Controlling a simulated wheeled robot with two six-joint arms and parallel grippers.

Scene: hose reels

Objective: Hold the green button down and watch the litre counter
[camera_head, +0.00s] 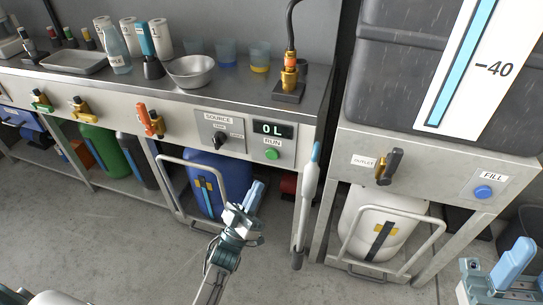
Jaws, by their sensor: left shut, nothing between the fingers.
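The green button (272,154) sits under a RUN label on the bench's front panel. Just above it, the litre counter (273,130) is a dark display reading "0 L". My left gripper (257,188) is shut and empty, with its light-blue fingers pointing up. In the picture it lies below and slightly left of the button, with a visible gap between them. My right gripper (515,262) is partly in view at the bottom right corner, far from the button; whether its fingers are apart is unclear.
A SOURCE knob (219,139) is left of the counter. A blue container (207,188) stands under the bench behind my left gripper. To the right, another stand carries an outlet valve (389,167), a blue FILL button (483,192) and a dark tank (400,70).

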